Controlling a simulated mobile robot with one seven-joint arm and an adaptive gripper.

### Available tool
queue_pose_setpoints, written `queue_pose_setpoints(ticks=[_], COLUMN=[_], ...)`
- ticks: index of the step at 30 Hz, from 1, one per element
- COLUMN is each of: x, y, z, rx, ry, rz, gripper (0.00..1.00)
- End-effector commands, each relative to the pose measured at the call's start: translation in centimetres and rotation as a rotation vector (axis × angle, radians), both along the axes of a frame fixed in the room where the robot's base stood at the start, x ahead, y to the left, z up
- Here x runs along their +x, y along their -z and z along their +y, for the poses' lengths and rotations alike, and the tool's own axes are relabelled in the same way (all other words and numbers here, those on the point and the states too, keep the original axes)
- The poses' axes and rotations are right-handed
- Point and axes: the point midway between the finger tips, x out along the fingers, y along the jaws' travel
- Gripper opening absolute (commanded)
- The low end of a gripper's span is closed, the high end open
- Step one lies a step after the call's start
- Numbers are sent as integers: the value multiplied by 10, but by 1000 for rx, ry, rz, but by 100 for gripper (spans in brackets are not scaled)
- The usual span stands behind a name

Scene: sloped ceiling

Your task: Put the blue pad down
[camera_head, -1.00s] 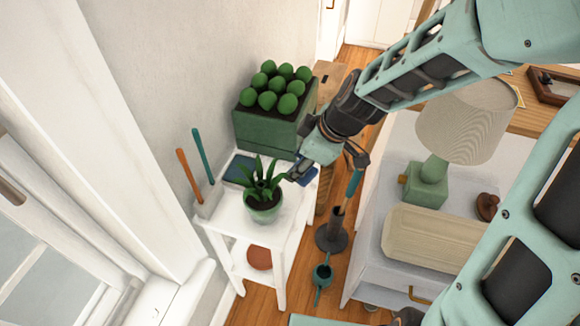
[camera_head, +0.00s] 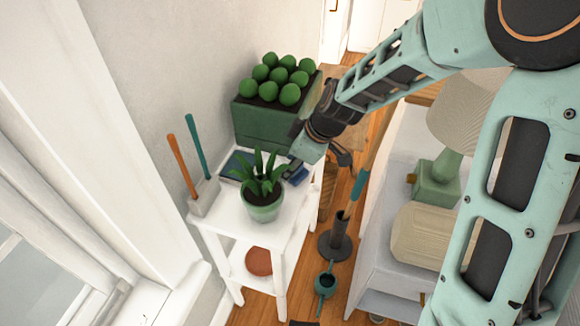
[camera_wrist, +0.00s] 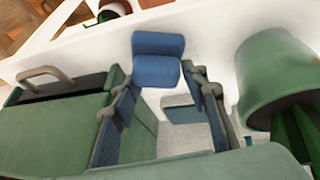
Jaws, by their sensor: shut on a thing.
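The blue pad (camera_wrist: 157,60) is between the two fingers of my gripper (camera_wrist: 160,85) in the wrist view, and the gripper is shut on it. In the head view the pad (camera_head: 296,173) is at the right side of the white stand's top (camera_head: 225,215), just right of the potted plant. My gripper (camera_head: 294,168) comes down on it from the upper right. The pad is low over the white top; I cannot tell whether it touches. My gripper hides part of it in the head view.
The potted plant (camera_head: 264,210) stands close left of the pad. A green planter (camera_head: 262,122) is behind. A dark blue flat thing (camera_head: 232,166) and a holder with two handles (camera_head: 203,197) are further left. A lamp (camera_head: 437,180) stands on the cabinet at right.

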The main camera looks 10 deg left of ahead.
Motion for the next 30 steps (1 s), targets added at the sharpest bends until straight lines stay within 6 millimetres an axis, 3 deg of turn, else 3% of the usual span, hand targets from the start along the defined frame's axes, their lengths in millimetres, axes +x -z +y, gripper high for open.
queue_pose_setpoints(ticks=[6, 7, 11, 22, 30], x=[0, 0, 0, 0, -9], y=[2, 0, 0, -4, -45], z=[0, 0, 0, -1, -19], rx=[0, 0, 0, 0, -1], ry=[0, 0, 0, 1, 4], rz=[1, 1, 1, 0, -4], gripper=[2, 44, 58, 60, 60])
